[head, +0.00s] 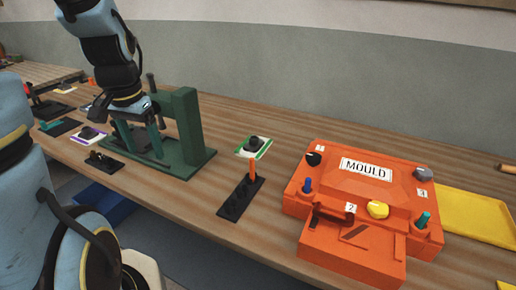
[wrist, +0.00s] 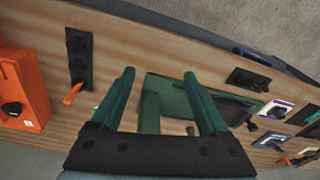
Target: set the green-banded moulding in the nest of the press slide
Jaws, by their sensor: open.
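The green-banded moulding (head: 266,147), a pale plate with a green edge and a dark knob, lies on the bench right of the green press (head: 187,125). In the wrist view it is mostly hidden behind my left finger. My gripper (head: 136,141) is open and empty, low over the left part of the press. In the wrist view my gripper (wrist: 159,75) has its fingers spread, with the press (wrist: 165,88) behind and between them. The dark slide area at the press base is partly hidden by my fingers; I cannot make out the nest clearly.
An orange lever (head: 253,169) on a black base stands in front of the green-banded moulding. A large orange mould (head: 330,225) and yellow tray (head: 478,215) are at right. A purple-banded moulding (head: 80,139) and small black fixture (head: 104,162) are left of the press.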

